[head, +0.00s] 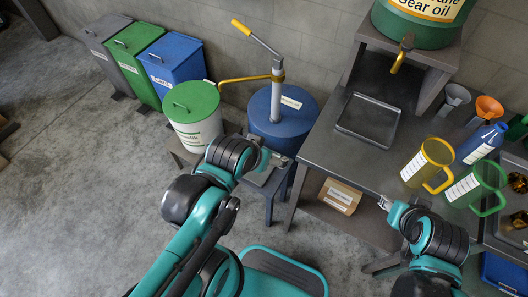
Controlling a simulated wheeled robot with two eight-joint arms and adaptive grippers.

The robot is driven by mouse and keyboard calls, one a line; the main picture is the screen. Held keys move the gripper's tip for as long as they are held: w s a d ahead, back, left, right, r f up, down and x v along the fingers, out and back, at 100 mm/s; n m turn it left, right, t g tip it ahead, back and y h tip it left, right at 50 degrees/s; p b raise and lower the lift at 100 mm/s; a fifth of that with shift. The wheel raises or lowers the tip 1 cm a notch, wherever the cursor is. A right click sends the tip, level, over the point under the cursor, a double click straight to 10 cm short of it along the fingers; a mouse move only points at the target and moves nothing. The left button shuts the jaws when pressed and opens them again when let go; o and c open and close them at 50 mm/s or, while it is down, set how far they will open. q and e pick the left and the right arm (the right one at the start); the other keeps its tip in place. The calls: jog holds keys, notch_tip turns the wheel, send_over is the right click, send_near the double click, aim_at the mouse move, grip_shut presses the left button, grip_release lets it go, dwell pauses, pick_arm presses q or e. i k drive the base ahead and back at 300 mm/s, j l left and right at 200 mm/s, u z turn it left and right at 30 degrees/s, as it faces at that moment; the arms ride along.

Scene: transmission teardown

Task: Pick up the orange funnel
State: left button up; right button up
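The orange funnel (488,106) stands on the grey metal workbench (345,145) at the right, just right of a grey funnel (456,96) and behind a blue bottle (482,143). My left gripper (280,160) is in front of the blue drum, far to the left of the funnel. My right gripper (384,203) is at the bench's front edge, below and left of the funnel and apart from it. Both grippers are small in view, and their finger opening is not clear. I see nothing held in either one.
A yellow-handled jug (425,163) and a green-handled jug (470,186) stand between my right gripper and the funnel. A green gear oil barrel (420,28) with a tap overhangs the bench. A shallow tray (368,119) lies left. The bench's front left is clear.

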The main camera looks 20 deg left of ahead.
aim_at(487, 107)
jog(key=u, duration=1.05)
jog(key=z, duration=1.9)
